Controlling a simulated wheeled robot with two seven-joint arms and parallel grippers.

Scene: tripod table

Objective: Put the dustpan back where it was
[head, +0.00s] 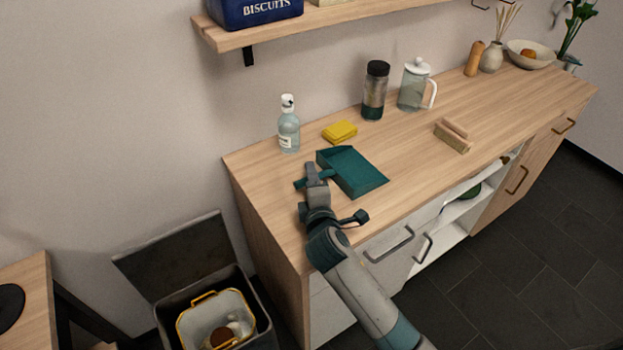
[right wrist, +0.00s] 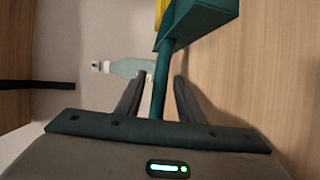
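The teal dustpan (head: 355,172) lies on the wooden counter near its left end, in front of the yellow sponge. Its handle points left. In the right wrist view the pan (right wrist: 205,20) is at the top and its handle (right wrist: 161,85) runs down between my fingers. My right gripper (head: 310,178) is at the handle, seen in the right wrist view (right wrist: 158,92) with one finger on each side and a narrow gap to each. The fingers look open around the handle. My left gripper is not in view.
A soap bottle (head: 289,128) and a yellow sponge (head: 340,132) stand close behind the dustpan. A dark-lidded jar (head: 375,92), a glass jug (head: 414,88) and a wooden block (head: 453,136) are further right. A shelf (head: 330,20) hangs above; an open bin (head: 215,318) is below left.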

